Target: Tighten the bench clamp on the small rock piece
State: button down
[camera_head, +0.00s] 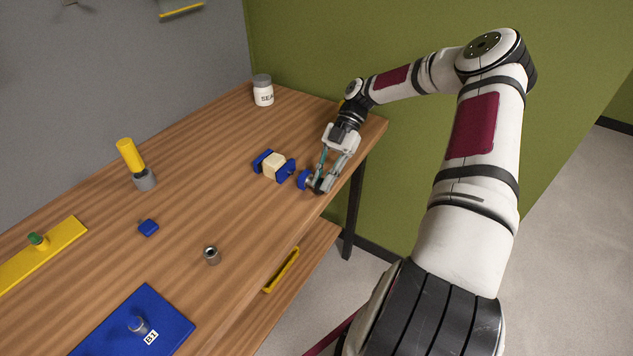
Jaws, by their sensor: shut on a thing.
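The bench clamp (285,171) is blue and lies on the wooden bench near its far right end. The small rock piece (273,165) is a cream block between the clamp's two blue jaws; I cannot tell whether both jaws touch it. My gripper (318,184) reaches down at the right end of the clamp, near the bench's front edge. It is shut on the clamp's handle (304,180), a blue part that the fingers partly hide.
A white jar (263,91) stands at the back. A yellow-topped tool (131,156), a small blue piece (148,228) and a metal ring (211,255) stand left of the clamp.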

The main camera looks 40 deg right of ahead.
jog(key=shift+w+d+f+g+y+b, duration=0.1)
jog(key=shift+g+y+b, duration=0.15)
jog(key=shift+y+b, duration=0.3)
jog(key=shift+w+d+f+g+y+b, duration=0.1)
jog(key=shift+g+y+b, duration=0.15)
jog(key=shift+y+b, duration=0.3)
jog(key=shift+s, duration=0.1)
jog(key=c, duration=1.8)
grip_release()
jog(key=shift+c, duration=0.2)
jog(key=v, duration=1.2)
jog(key=shift+f, duration=0.15)
